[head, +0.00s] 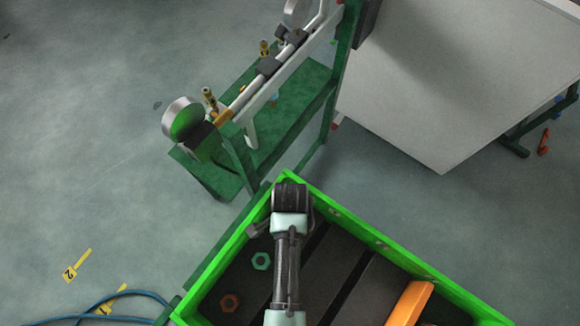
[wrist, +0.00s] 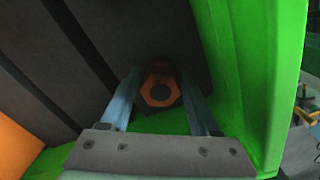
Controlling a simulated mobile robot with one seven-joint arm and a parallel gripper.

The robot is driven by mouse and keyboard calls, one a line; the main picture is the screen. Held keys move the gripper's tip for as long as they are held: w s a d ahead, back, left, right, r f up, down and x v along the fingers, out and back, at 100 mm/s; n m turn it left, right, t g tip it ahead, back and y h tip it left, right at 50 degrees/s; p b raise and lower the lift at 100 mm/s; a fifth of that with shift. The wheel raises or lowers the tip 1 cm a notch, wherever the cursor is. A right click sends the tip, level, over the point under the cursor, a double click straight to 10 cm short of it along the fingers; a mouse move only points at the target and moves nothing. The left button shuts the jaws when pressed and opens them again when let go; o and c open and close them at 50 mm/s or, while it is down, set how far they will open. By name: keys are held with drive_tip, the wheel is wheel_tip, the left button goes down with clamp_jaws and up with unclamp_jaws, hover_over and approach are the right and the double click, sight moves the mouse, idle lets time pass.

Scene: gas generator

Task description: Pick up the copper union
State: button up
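In the wrist view an orange-copper hexagonal piece with a dark round centre (wrist: 160,91), which looks like the copper union, lies in the dark-floored crate close to a green wall. My gripper (wrist: 161,78) is open, with one grey-blue finger on each side of the piece. I cannot tell whether the fingers touch it or hang above it. In the head view my wrist is over the crate's top corner, and the fingers and the area below are hidden. A brownish-orange hexagonal piece (head: 230,302) lies lower left in the crate.
The bright green crate wall (head: 400,257) rises close to my gripper. A green hexagonal piece (head: 262,260) and an orange block (head: 410,304) are in the crate. A green stand with pipework (head: 290,110) is beyond it, and a grey panel (head: 440,75) is at the right.

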clamp_jaws()
drive_tip(key=shift+r, duration=0.15)
